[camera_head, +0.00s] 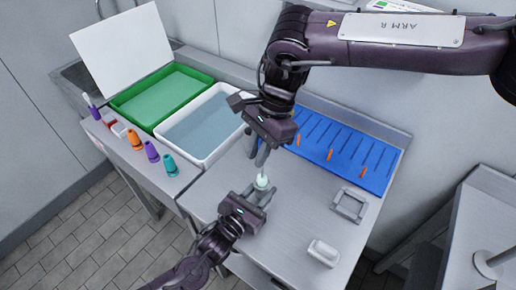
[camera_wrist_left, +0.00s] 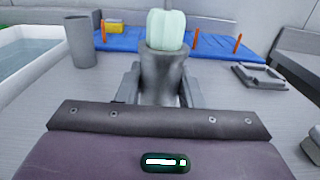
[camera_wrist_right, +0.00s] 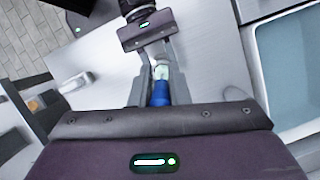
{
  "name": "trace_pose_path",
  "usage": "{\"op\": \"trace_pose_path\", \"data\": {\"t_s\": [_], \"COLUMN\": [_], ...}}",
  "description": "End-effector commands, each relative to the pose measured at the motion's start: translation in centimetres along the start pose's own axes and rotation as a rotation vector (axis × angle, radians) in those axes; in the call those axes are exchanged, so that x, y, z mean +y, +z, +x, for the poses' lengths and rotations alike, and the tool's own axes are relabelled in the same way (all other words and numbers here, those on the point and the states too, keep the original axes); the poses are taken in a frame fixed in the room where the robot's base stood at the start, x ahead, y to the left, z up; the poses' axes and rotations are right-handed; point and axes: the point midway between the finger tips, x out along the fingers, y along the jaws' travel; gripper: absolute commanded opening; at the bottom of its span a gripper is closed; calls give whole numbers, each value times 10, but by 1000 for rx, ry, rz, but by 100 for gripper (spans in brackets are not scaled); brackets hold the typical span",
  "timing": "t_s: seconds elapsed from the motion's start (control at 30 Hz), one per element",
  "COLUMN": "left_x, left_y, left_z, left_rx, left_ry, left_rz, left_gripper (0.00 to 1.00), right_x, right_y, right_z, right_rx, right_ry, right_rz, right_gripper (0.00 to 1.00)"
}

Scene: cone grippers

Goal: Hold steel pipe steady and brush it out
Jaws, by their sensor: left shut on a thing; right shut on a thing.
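My left gripper (camera_head: 256,193) is shut on a grey steel pipe, which it holds upright. In the left wrist view the pipe (camera_wrist_left: 163,72) stands between the fingers with its mouth up. The pale green brush head (camera_wrist_left: 165,30) is at the pipe's mouth, its lower end hidden by the rim; it also shows in the head view (camera_head: 261,182). My right gripper (camera_head: 263,155) is directly above, shut on the brush's blue handle (camera_wrist_right: 160,92). How deep the brush sits in the pipe cannot be told.
Another grey cylinder (camera_wrist_left: 80,43) stands nearby. Behind is a blue slotted mat (camera_head: 345,148) with orange pegs. A white water tub (camera_head: 237,132) and green tray (camera_head: 130,93) lie left. A grey square frame (camera_head: 361,197) and white block (camera_head: 323,252) are right. Coloured cones (camera_head: 152,152) line the left edge.

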Motion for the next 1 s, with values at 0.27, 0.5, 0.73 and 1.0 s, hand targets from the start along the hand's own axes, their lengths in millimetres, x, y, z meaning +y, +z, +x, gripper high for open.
{"op": "trace_pose_path", "data": {"t_s": [0.27,0.5,0.73,1.0], "left_x": [0,0,0,0], "left_y": [0,0,0,0], "left_z": [0,0,0,0], "left_rx": [0,0,0,0], "left_ry": [0,0,0,0], "left_rz": [0,0,0,0], "left_gripper": [7,7,7,7], "right_x": [0,0,0,0], "right_y": [-7,-14,-13,-6], "right_z": [23,42,39,16], "right_rx": [-2,-1,0,1], "right_ry": [2,2,-1,-2], "right_rz": [0,0,-1,0], "right_gripper": [0,0,0,0]}}
